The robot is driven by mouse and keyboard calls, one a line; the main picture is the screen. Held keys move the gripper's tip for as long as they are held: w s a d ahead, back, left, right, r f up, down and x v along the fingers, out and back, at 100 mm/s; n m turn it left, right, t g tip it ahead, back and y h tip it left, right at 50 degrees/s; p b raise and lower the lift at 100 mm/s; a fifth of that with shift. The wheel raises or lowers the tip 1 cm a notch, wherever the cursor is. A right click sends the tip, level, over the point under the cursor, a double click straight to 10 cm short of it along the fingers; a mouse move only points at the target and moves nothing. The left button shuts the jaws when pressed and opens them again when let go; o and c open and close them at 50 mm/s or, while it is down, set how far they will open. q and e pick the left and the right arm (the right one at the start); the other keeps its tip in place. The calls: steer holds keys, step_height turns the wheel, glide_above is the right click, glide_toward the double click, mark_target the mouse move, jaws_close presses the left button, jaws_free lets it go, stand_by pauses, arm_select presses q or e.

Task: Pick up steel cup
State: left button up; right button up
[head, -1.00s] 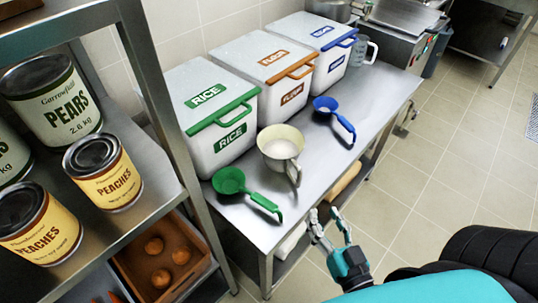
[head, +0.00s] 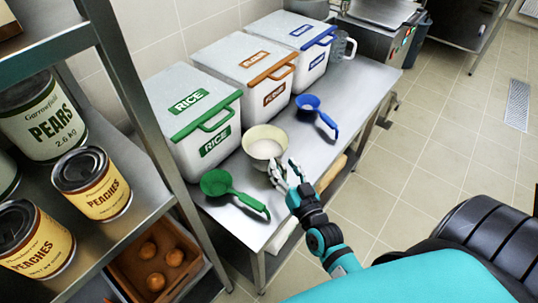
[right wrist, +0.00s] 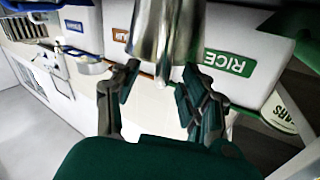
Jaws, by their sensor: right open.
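The steel cup (head: 265,142) stands on the steel counter in front of the bins, with pale contents inside. In the right wrist view the cup (right wrist: 165,25) is shiny metal, and a narrow handle-like strip hangs from it. My right gripper (head: 283,171) is open at the cup's near side in the head view. In the right wrist view its two fingers (right wrist: 161,76) stand apart to the left and right of the strip, just below the cup body. I cannot tell whether they touch it. My left gripper is not in view.
A green scoop (head: 219,184) lies left of the cup and a blue scoop (head: 308,103) lies right of it. White bins of rice (head: 190,131) and flour (head: 241,84) stand behind. A steel shelf with cans (head: 92,185) is at the left. The counter (head: 325,160) has bare room at its front.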

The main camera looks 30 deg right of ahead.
steer(key=shift+w+d, duration=0.1)
steer(key=shift+w, duration=0.6)
jaws_close()
